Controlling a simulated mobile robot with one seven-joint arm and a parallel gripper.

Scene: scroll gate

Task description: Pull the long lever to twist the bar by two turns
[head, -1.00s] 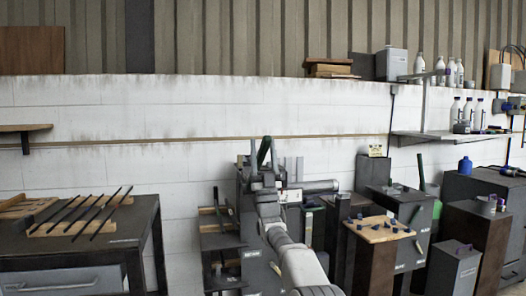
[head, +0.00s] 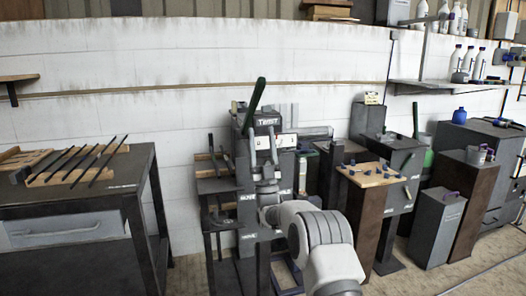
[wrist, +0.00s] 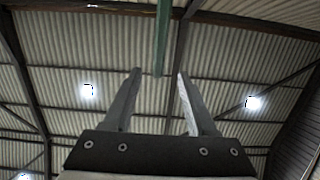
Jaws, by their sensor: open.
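The long lever (head: 255,103) is a dark green bar, tilted up and to the right, on a dark machine labelled TWIST (head: 268,122). My gripper (head: 263,133) is open and points up in front of the machine, with its fingertips just below and right of the lever in the head view. In the wrist view, the lever (wrist: 162,35) hangs from the top edge, its lower end near the gap between my open fingers (wrist: 158,75). Nothing is held. I cannot tell the depth between lever and fingers. The bar to be twisted is not clearly visible.
A dark table (head: 75,195) with several thin rods on a wooden rack stands left. A wooden board (head: 372,174) with small pegs sits on a stand to the right, near dark pedestals. Floor shows between the table and the machine.

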